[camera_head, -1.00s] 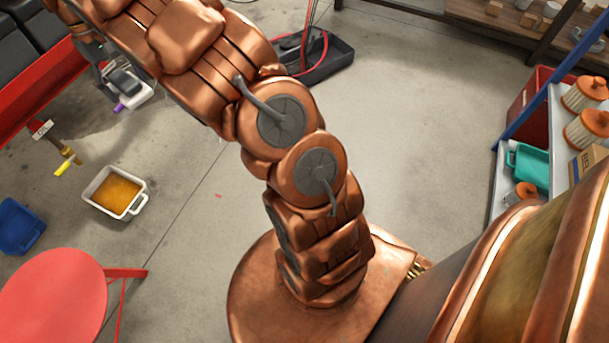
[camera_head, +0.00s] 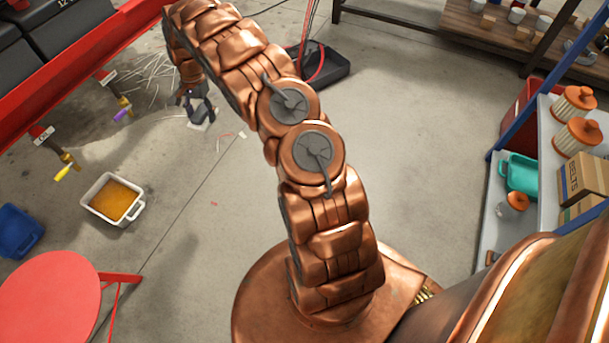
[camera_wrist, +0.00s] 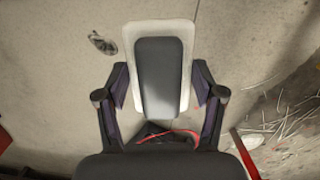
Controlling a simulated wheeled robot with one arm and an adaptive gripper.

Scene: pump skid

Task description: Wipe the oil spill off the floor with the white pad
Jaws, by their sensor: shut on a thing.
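My gripper (camera_head: 197,104) is at the upper left of the head view, above the concrete floor. In the wrist view its two fingers (camera_wrist: 160,92) are shut on the dark handle of the white pad (camera_wrist: 187,35). The pad's pale rim shows around the handle; its underside is hidden. A small dark, mottled patch (camera_wrist: 103,43) lies on the floor to the left of the pad in the wrist view. It looks like the oil spill, but I cannot be sure. I cannot make out the spill in the head view.
A white pan of amber liquid (camera_head: 113,200) stands on the floor at left, near a blue bin (camera_head: 18,230) and a red stool (camera_head: 50,300). Loose pale strands (camera_head: 155,72) lie beside the red skid frame (camera_head: 70,85). A black tray (camera_head: 325,65) stands behind. The middle floor is clear.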

